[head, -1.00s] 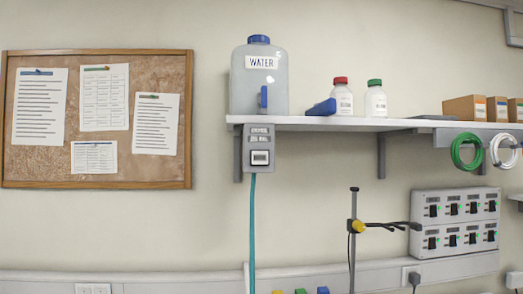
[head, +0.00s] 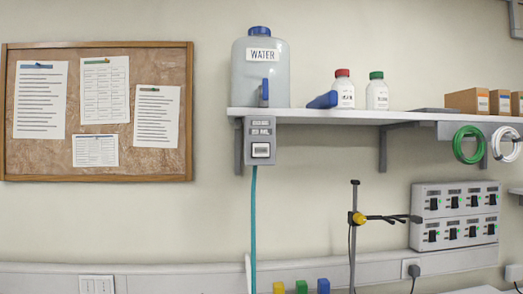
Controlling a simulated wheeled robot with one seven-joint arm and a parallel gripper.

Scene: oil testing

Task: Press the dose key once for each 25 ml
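The dose key (head: 261,150) is a small pale square button with a dark frame. It sits on the lower part of a grey dispenser box (head: 261,128) under the left end of the shelf. The text on the box reads as a label ending in "ML". Above it, a translucent tank (head: 241,80) labelled WATER, with a blue cap and blue tap, stands on the shelf. A teal hose (head: 253,215) hangs down from the box and leaves the bottom of the picture. My gripper is not in view.
The shelf (head: 330,114) also holds two white bottles, a blue object and several boxes. A clamp stand (head: 354,240) and a switch panel (head: 456,215) are at lower right. A pinboard (head: 97,168) with papers hangs at left.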

